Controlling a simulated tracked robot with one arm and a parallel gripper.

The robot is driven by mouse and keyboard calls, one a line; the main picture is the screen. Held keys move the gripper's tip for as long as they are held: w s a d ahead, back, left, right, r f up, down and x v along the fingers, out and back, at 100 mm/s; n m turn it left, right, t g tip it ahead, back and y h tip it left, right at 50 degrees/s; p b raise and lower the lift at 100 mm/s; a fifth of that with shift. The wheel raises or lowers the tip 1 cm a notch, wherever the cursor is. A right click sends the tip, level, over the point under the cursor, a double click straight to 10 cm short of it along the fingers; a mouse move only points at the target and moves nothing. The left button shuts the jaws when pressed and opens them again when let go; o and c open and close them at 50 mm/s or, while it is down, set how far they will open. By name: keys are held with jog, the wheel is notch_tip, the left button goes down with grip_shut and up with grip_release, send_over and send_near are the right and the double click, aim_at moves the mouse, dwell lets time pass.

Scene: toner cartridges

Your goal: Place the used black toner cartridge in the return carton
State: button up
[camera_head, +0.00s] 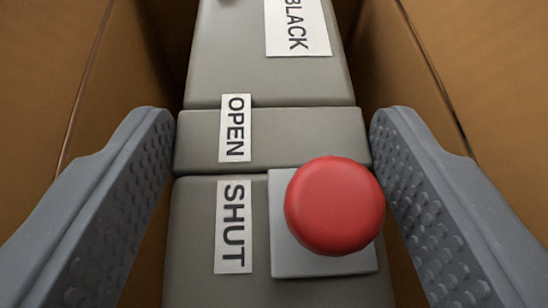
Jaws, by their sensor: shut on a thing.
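A grey toner cartridge (260,70) with a white label reading BLACK lies lengthwise up the middle of the view. Its raised middle band (300,138) bears an OPEN label. Nearer to me is a SHUT label with a red round knob (335,205) on a light grey square plate beside it. My gripper (272,136) is shut on the cartridge, with one fingertip against each side of the middle band. Brown cardboard walls of a carton (490,60) rise on both sides of the cartridge. No label on the carton shows. The cartridge's far and near ends are cut off.
The left carton wall (40,80) and the right one stand close outside my fingers, with a narrow dark gap beside the cartridge. The carton floor is mostly hidden. Nothing outside the carton is in view.

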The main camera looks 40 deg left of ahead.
jog(key=shift+f, duration=0.35)
jog(key=o, duration=1.5)
